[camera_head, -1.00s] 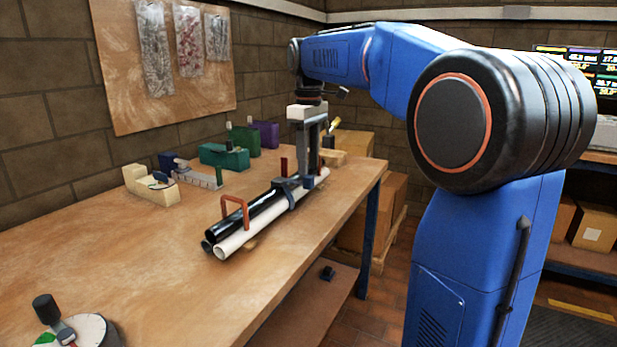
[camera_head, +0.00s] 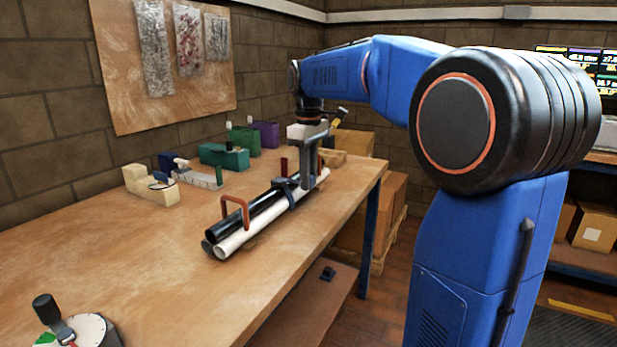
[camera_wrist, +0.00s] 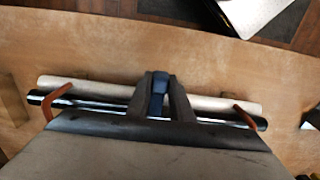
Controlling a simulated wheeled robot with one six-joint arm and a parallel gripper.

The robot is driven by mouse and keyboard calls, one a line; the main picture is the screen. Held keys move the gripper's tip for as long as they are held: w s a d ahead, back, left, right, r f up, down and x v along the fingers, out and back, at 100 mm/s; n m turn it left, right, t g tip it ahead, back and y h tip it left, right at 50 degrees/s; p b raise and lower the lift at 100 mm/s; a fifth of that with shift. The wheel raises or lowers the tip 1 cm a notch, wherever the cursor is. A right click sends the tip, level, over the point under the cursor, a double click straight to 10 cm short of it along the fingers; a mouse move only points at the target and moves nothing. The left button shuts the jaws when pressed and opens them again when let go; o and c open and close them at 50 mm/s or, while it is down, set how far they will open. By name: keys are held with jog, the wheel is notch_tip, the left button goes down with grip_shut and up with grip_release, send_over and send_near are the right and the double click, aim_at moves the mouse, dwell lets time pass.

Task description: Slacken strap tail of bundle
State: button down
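The bundle lies on the workbench: a white pipe (camera_head: 238,237) and black pipes (camera_head: 226,227) side by side, with an orange-red bracket (camera_head: 235,211) near the front end. A dark blue strap (camera_head: 290,199) goes around the bundle at mid-length. In the wrist view its blue buckle or tail (camera_wrist: 160,82) shows between my fingers. My gripper (camera_head: 312,183) points down at the bundle, just right of the strap in the head view. The wrist view shows my gripper (camera_wrist: 160,84) with its fingers apart, one each side of the blue piece. Whether they press on it is unclear.
Behind the bundle stand a cream block (camera_head: 148,187), a teal box (camera_head: 224,157), a green box (camera_head: 245,140) and a purple box (camera_head: 266,134). A round dial device (camera_head: 88,329) sits at the near left. The bench between it and the bundle is clear.

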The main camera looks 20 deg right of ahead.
jog(key=w+a, duration=0.1)
jog(key=w, duration=0.1)
jog(key=w+a, duration=0.2)
jog(key=shift+w+a, duration=0.15)
jog(key=shift+w, duration=0.15)
jog(key=c, duration=1.6)
grip_release()
jog(key=shift+o, duration=0.2)
notch_tip(320, 180, up, 17)
jog(key=shift+r, duration=0.2)
